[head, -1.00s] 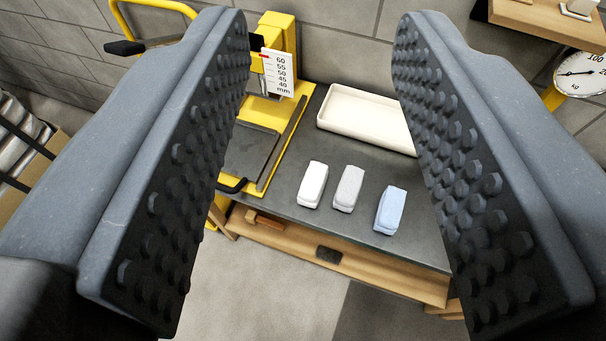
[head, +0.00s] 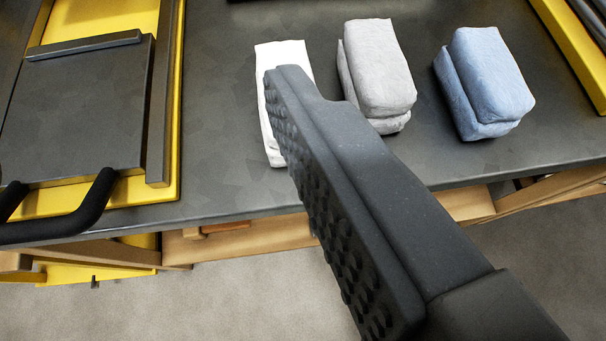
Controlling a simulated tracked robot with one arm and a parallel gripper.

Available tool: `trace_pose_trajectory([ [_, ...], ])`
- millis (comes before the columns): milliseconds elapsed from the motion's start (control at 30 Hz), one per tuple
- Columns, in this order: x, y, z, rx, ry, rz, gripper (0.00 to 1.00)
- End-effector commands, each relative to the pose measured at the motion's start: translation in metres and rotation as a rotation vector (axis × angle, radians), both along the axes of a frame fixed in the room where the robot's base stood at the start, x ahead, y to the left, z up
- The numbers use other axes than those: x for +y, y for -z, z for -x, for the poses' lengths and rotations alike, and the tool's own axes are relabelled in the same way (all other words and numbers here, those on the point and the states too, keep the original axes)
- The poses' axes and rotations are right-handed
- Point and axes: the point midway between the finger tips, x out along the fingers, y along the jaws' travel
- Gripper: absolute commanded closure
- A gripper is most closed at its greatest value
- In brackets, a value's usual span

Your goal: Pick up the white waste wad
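The white waste wad (head: 270,60) lies on the dark bench top, left of a grey wad (head: 378,65) and a blue wad (head: 487,80). Only one finger of my gripper (head: 290,95) is in view; it reaches up from the lower right, and its tip covers the right part of the white wad. Its studded pad faces left and is bare, with nothing pressed against it. The other finger is out of view. I cannot tell whether the finger touches the white wad.
A yellow machine with a dark plate (head: 80,110) and a black handle (head: 75,220) stands at the left of the bench. A yellow frame (head: 580,45) is at the upper right. The bench's front edge, wooden framing (head: 245,235) and grey floor lie below.

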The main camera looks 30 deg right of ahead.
Motion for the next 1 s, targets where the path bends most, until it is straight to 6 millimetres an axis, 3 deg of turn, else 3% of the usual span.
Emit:
trace_pose_trajectory([
  [33, -0.007, 0.031, 0.004, 0.016, 0.025, 0.026, 0.29],
  [200, -0.030, 0.079, 0.015, 0.002, 0.096, 0.096, 0.29],
  [433, -0.044, 0.097, 0.013, -0.016, 0.124, 0.134, 0.29],
  [800, -0.062, 0.121, -0.039, -0.014, 0.126, 0.133, 0.29],
  [1000, -0.066, 0.125, -0.055, -0.016, 0.125, 0.132, 0.29],
])
